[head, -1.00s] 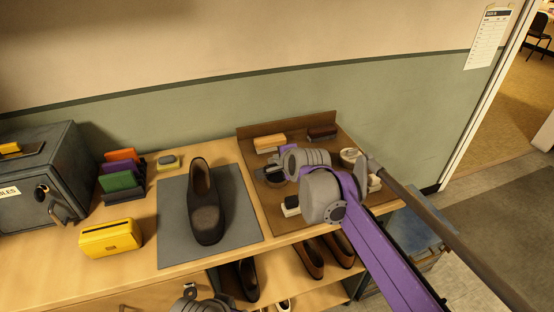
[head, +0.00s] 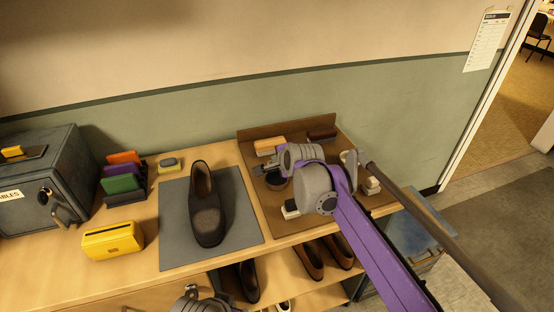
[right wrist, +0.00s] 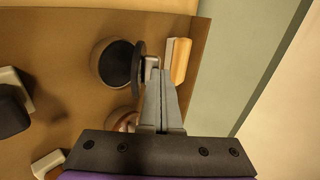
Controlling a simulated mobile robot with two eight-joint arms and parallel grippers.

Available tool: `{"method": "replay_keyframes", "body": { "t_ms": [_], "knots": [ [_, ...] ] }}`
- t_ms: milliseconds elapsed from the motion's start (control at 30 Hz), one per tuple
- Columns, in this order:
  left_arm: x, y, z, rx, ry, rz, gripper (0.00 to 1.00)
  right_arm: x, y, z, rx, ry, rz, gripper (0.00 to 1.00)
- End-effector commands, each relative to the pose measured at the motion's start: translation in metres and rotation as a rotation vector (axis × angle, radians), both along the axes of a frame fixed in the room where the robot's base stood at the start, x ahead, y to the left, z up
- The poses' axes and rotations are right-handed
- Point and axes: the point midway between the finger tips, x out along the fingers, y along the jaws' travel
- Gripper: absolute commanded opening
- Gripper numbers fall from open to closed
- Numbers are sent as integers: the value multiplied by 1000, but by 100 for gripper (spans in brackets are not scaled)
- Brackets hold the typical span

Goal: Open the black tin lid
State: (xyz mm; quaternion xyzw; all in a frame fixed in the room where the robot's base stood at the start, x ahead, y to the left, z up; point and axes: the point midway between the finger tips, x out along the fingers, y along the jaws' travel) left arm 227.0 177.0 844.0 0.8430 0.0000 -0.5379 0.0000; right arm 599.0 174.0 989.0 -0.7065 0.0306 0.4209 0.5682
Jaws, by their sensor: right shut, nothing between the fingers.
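The black tin (head: 277,183) stands on the brown board, partly hidden by my right gripper in the head view. In the right wrist view the tin (right wrist: 113,64) shows a round black top face, and the lid (right wrist: 139,62) appears as a dark disc seen nearly edge-on, tilted up at the tin's wall side. My right gripper (head: 262,167) is shut and empty. In the right wrist view its fingertips (right wrist: 151,63) are right beside the lid's outer face; whether they touch is unclear. My left gripper (head: 189,300) shows only partly at the bottom edge, its fingers not clear.
A brush (right wrist: 179,61) lies just behind the tin, and a dark brush (head: 322,133) lies to its right. A second round tin (right wrist: 121,118) is partly covered by my finger. The shoe (head: 207,205) stands on a grey mat (head: 246,225) to the left.

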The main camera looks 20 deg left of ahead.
Motion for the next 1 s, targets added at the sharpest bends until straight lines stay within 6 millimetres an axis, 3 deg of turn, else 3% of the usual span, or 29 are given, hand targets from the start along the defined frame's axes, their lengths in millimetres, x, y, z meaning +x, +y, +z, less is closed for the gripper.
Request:
{"method": "replay_keyframes", "body": {
  "t_ms": [467,800,1000],
  "knots": [
    [3,0,26,0,-9,0,50,7,5,7,-57,81,0,0],
    [16,0,80,0,-33,0,50,24,15,19,-193,282,0,0],
    [21,0,96,0,-43,0,50,29,19,16,-190,278,0,0]
  ]
}}
